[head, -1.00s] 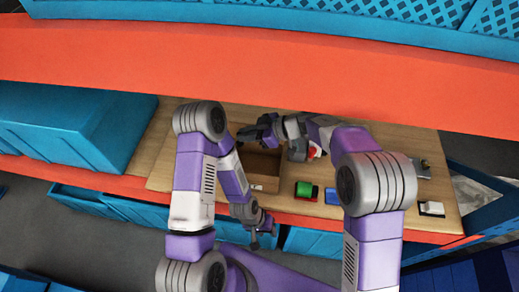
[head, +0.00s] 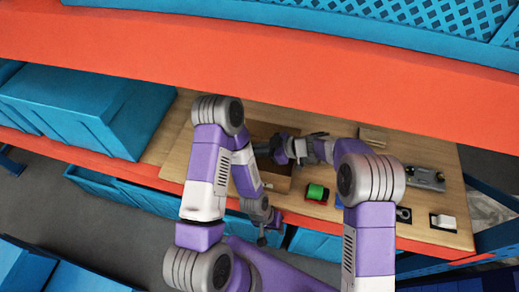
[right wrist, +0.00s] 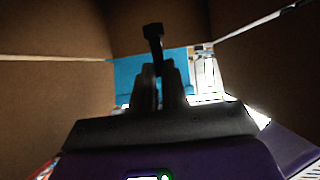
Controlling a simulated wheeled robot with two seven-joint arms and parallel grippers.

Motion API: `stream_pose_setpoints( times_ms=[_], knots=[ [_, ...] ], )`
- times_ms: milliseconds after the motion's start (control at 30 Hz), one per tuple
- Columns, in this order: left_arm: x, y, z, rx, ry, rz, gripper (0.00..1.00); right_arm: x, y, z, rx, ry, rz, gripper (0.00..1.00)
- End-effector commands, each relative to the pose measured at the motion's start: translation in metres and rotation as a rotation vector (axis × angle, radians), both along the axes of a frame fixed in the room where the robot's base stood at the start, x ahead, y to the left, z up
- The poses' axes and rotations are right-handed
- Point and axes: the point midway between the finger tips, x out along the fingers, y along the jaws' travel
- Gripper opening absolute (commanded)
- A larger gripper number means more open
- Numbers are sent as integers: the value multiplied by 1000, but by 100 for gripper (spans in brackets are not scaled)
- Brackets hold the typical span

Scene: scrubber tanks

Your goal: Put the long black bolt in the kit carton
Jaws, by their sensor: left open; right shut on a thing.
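The kit carton (head: 276,183) is an open brown box on the wooden board, partly hidden behind my arms. My right gripper (head: 266,148) is over the carton's opening. In the right wrist view my right gripper (right wrist: 158,88) is shut on the long black bolt (right wrist: 154,40), whose head sticks up past the fingertips. Brown carton walls stand on both sides of it there. The bolt is too small and dark to make out in the head view. My left gripper (head: 266,234) is open and empty, low in front of the board's front edge.
Right of the carton lie a green cylinder on a red part (head: 317,192), a black plate with a ring (head: 403,214), a white block on a black base (head: 443,221) and a grey metal part (head: 425,178). A blue bin (head: 90,110) stands left. An orange beam (head: 300,75) crosses behind.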

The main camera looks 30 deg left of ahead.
Motion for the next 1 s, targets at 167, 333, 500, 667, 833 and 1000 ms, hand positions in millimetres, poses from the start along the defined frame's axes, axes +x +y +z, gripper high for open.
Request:
stream_pose_setpoints(
  times_ms=[167, 333, 500, 667, 833, 1000],
  knots=[
    [0, 0, 0, 0, 0, 0, 43, 0, 0, -2, 0, 0, 1, 0],
    [0, 0, -1, 0, 0, 0, 43, 0, 0, -7, 0, -1, 0, 0],
    [0, 0, -2, 0, 0, 0, 43, 0, 0, -11, 1, 0, 0, 0],
    [0, 0, -2, 0, 0, 0, 43, 0, 0, -11, 0, 0, 0, 23],
    [0, 0, -2, 0, 0, 0, 43, 0, 0, -11, 0, 0, 0, 38],
    [0, 0, -2, 0, 0, 0, 43, 0, 0, -11, 0, 0, 0, 38]
  ],
)
